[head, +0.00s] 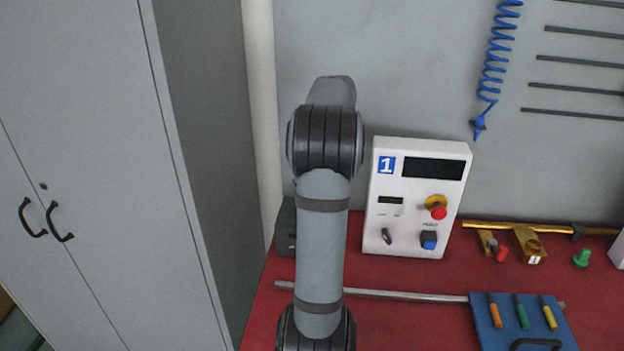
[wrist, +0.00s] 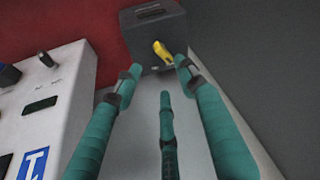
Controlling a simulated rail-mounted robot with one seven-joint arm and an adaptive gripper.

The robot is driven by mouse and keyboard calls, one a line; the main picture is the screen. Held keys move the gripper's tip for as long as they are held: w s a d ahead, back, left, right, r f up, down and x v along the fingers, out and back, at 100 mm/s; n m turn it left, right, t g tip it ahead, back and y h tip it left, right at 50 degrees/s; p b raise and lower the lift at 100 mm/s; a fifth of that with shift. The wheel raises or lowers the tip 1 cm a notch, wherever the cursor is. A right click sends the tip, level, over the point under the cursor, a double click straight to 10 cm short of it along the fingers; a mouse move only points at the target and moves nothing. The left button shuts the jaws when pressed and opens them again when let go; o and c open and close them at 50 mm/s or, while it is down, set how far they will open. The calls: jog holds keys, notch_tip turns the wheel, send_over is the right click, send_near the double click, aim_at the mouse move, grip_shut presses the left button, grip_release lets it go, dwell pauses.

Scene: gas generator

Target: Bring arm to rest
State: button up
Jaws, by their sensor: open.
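My arm stands upright in the middle of the head view, and its links hide my gripper there. In the wrist view my gripper (wrist: 159,72) has teal fingers spread apart with nothing between them. Its fingertips point toward a dark grey box (wrist: 130,35) with a yellow switch (wrist: 162,51). I cannot tell how far the tips are from the box. In the head view the dark box (head: 285,228) shows partly behind my arm.
A white control panel (head: 412,215) marked 1 stands close right of my arm. A metal rod (head: 400,294) and a blue tool tray (head: 490,335) lie on the red bench (head: 400,325). A grey cabinet (head: 90,120) stands left. A blue coiled hose (head: 492,70) hangs at the wall.

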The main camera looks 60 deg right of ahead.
jog(key=shift+s+a+r, duration=0.1)
jog(key=shift+s+r, duration=0.1)
jog(key=shift+r, duration=0.3)
jog(key=shift+f, duration=0.1)
jog(key=x, duration=1.2)
jog(key=shift+s, duration=0.1)
